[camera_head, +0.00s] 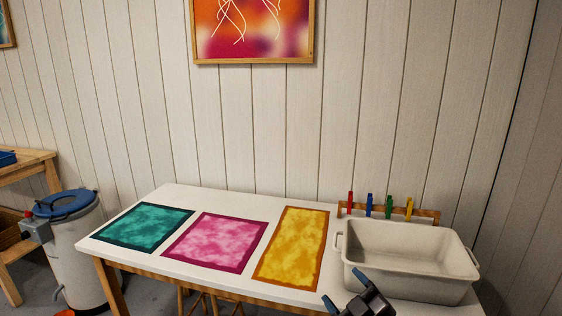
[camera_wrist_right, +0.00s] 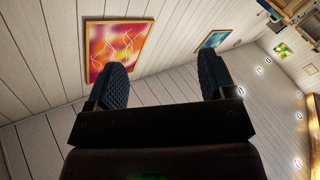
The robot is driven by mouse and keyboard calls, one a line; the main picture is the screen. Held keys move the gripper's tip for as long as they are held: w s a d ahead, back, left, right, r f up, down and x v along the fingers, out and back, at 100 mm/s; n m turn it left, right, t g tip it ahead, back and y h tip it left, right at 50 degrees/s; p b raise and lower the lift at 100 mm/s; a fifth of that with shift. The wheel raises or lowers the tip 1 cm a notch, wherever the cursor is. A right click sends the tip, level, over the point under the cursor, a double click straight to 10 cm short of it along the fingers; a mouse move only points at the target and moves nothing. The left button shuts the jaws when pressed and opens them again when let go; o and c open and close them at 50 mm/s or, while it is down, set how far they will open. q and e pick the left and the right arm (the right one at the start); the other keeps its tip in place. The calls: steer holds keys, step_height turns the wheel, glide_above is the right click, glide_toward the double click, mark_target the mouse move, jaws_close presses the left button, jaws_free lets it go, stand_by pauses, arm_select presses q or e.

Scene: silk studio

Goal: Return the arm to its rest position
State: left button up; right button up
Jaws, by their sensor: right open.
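My right gripper (camera_head: 346,289) is at the bottom of the head view, in front of the white basin and near the table's front edge. Its two blue-tipped fingers are spread apart with nothing between them. In the right wrist view the open gripper (camera_wrist_right: 166,82) faces the plank wall and a framed orange and red picture (camera_wrist_right: 118,50), with no object between the fingers. My left gripper is not in view.
A white table (camera_head: 180,200) bears teal (camera_head: 143,228), pink (camera_head: 215,242) and yellow (camera_head: 293,247) cloths lying flat. A white basin (camera_head: 410,279) stands at the right, before a wooden rack with coloured clips (camera_head: 389,208). A blue-lidded drum (camera_head: 75,245) stands left.

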steer(key=s+d+f+m+g+h, duration=0.2)
steer(key=s+d+f+m, duration=0.1)
steer(key=s+f, duration=0.4)
steer(key=s+d+f+m+g+h+p, duration=0.1)
steer(key=s+d+f, duration=0.5)
steer(key=s, duration=0.6)
steer(key=s+d+f+m+g+h, duration=0.2)
steer(key=s+d+f+m+h, duration=0.2)
steer(key=s, duration=0.6)
step_height(320, 180, down, 4)
steer(key=d+m, duration=0.1)
steer(key=m, duration=0.1)
steer(key=shift+m+g+p, duration=0.3)
steer(key=shift+g+p, duration=0.1)
steer(key=shift+r, duration=0.1)
